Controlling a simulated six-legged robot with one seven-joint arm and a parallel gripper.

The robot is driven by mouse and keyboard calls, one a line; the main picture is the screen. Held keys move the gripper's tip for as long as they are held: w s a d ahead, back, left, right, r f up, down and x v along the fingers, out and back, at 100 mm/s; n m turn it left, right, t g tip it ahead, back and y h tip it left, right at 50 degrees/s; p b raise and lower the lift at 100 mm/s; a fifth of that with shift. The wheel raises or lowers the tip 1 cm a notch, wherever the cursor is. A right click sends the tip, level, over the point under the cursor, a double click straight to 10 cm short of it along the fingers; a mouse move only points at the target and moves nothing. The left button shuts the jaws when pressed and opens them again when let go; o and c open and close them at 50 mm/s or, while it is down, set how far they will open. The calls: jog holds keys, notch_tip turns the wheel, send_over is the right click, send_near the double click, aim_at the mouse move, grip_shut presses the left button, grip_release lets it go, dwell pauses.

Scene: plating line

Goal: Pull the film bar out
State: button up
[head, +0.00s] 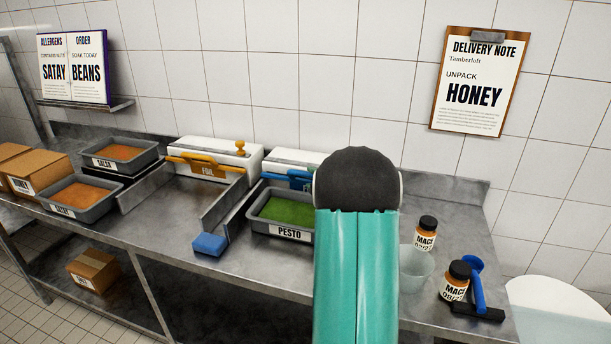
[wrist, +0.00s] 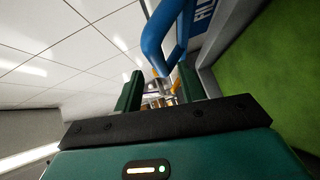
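The film bar is a blue handle on a white dispenser against the wall. In the head view only the left part of the film bar (head: 299,179) shows; my arm hides the rest. In the wrist view the blue bar (wrist: 162,35) comes down from the top, with its lower end in line with the gap between my fingers and a blue label beside it. My gripper (wrist: 160,82) has its two dark green fingers apart with a clear gap. I cannot tell whether the bar is between the fingertips or just beyond them. The head view hides my gripper behind my arm.
A pesto tray (head: 272,232) stands in front of the film dispenser; its green fill is on the right in the wrist view. A foil dispenser (head: 205,165) with an orange bar is to the left. Jars (head: 425,236), a clear cup (head: 416,268) and a blue-handled tool (head: 478,286) stand right of my arm.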

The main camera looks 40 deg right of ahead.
aim_at(307, 176)
jog(key=x, duration=0.4)
jog(key=shift+w, duration=0.4)
grip_shut()
